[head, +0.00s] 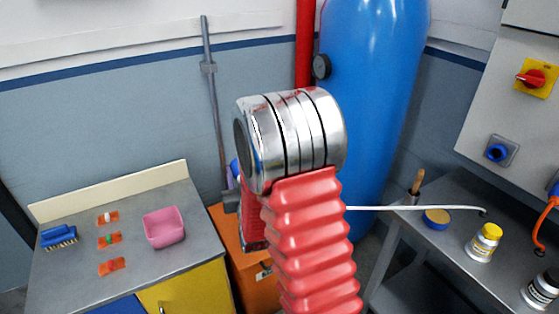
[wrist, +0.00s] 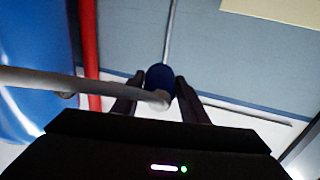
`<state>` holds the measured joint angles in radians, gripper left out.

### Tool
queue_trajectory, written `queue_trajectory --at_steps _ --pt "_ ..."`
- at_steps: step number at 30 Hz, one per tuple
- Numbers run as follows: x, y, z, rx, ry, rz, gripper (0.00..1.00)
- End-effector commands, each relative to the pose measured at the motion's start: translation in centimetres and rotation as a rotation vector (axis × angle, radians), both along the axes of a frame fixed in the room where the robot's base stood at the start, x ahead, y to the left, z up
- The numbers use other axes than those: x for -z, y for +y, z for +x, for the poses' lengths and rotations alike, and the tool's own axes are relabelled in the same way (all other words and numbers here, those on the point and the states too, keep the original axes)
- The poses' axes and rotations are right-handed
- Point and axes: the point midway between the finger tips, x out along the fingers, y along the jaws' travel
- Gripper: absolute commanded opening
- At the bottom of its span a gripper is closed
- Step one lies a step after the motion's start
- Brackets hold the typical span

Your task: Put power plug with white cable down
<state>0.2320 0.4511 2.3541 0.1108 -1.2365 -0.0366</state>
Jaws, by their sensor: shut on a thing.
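The power plug (wrist: 160,78) shows in the wrist view as a dark blue rounded body between the two dark fingers of my gripper (wrist: 161,92). The white cable (wrist: 80,85) leaves the plug and runs to the left edge of that view. In the head view the white cable (head: 420,207) stretches from behind my red arm to the right-hand bench. My arm largely hides the gripper and the plug there.
A grey worktop (head: 70,278) at left holds a blue brush (head: 58,237), small orange pieces and a pink tub (head: 163,227). A blue tank (head: 375,90) stands behind my arm.

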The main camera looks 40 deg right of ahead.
Motion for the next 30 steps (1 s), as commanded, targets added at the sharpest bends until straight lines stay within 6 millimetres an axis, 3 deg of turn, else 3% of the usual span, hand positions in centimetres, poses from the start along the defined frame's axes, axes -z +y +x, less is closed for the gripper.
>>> queue_trajectory --at_steps 1,6,9,12,16,30 --pt "0.3 2.6 0.2 -0.050 0.001 0.000 0.04" --pt "0.9 10.3 0.1 -0.201 0.000 0.000 0.04" --pt "1.2 13.9 -0.2 -0.273 -0.001 0.000 0.04" --pt "1.4 16.2 -0.6 -0.320 -0.003 -0.001 0.04" --pt "1.4 17.4 -0.8 -0.345 -0.004 -0.001 0.04" --pt "1.4 17.6 -0.7 -0.349 -0.006 -0.002 0.04"
